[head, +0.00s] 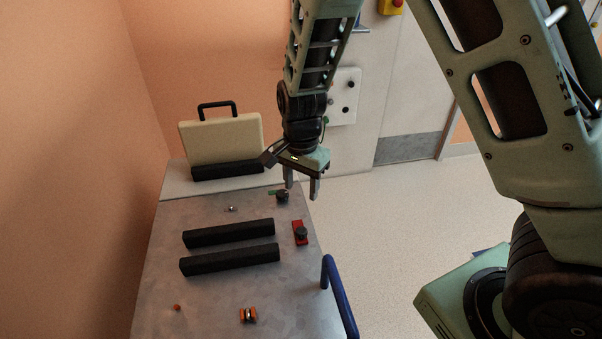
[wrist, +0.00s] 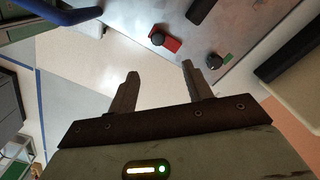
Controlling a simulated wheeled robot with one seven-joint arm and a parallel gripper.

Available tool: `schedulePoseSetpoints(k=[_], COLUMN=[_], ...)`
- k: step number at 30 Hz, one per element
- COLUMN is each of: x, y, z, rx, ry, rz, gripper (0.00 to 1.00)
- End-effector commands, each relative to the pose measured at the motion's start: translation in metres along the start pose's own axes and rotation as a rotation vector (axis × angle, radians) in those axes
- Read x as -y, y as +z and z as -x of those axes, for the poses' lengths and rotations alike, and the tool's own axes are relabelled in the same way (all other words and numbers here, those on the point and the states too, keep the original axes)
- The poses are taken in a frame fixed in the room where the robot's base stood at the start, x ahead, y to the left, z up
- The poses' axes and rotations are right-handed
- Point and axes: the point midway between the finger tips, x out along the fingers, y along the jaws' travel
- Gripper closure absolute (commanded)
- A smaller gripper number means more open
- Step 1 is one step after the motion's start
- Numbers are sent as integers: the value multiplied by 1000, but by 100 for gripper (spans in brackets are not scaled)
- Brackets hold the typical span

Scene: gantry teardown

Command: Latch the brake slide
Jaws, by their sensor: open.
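A red plate (head: 300,226) with a black knob (head: 301,233) sits near the right edge of the metal cart top. The plate (wrist: 172,44) and knob (wrist: 157,39) also show in the wrist view. A second dark knob (head: 282,196) with a small green patch (head: 272,192) lies farther back; it shows in the wrist view too (wrist: 214,61). I cannot tell for certain which one is the brake slide. My gripper (head: 301,190) is open and empty, fingers pointing down, above the cart's right edge near the dark knob. Its fingers (wrist: 160,70) touch nothing in the wrist view.
Two black bars (head: 229,246) lie across the cart top (head: 160,255). A cream case (head: 222,140) with a black handle stands at the back. An orange-ended part (head: 248,315) and a small orange piece (head: 177,307) lie in front. A blue handle (head: 338,295) rises at the right edge.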

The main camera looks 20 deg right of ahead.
Motion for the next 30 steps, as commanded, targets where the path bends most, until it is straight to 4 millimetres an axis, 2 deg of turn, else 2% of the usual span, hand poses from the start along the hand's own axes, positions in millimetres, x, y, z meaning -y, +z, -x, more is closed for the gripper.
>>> schedulePoseSetpoints(k=[1, 6, 23, 26, 30], x=[1, 0, 0, -2, -16], y=[0, 0, 0, 11, 53], z=[9, 22, 24, 31, 59], rx=[-1, 0, 0, 17, 74], ry=[-2, -1, 0, -5, -28], rz=[2, 0, 0, 53, 275], gripper=[50, 50, 50, 50, 50])
